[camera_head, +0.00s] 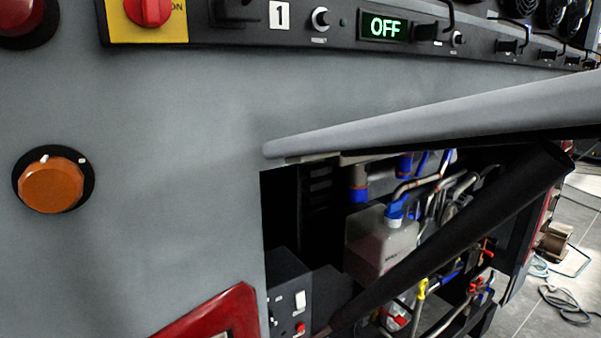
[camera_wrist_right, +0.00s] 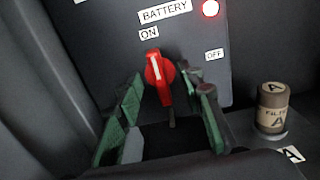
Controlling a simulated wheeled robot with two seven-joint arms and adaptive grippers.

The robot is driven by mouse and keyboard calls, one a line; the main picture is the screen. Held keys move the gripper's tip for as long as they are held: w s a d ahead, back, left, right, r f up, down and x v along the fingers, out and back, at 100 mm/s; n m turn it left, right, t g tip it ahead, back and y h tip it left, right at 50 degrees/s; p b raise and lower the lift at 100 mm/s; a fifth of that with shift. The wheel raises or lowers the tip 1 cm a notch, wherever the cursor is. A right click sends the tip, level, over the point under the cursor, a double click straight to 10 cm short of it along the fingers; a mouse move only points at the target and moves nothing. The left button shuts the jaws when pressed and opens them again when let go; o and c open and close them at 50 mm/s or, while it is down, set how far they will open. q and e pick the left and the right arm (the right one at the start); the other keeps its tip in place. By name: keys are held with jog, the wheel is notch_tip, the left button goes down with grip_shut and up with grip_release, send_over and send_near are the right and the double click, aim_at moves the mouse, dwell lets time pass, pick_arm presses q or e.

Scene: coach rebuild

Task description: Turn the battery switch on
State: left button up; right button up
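The battery switch (camera_wrist_right: 158,74) is a red knob with a white line, on a dark panel (camera_wrist_right: 108,42) in the right wrist view. Its white line points up, slightly left, toward the ON label (camera_wrist_right: 148,33); the OFF label (camera_wrist_right: 214,54) is to its right. A red light (camera_wrist_right: 209,8) glows beside the BATTERY label (camera_wrist_right: 165,11). My right gripper (camera_wrist_right: 170,90) is open, its green-padded fingers on either side of the knob. Gaps show on both sides; I cannot tell whether anything touches. My left gripper is not in view.
In the head view a grey hatch lid (camera_head: 430,120) is raised over an open compartment with a white bottle (camera_head: 382,242), pipes and valves. A long dark bar (camera_head: 460,235) crosses its opening.

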jog(key=v, duration=0.9)
dwell(0.4)
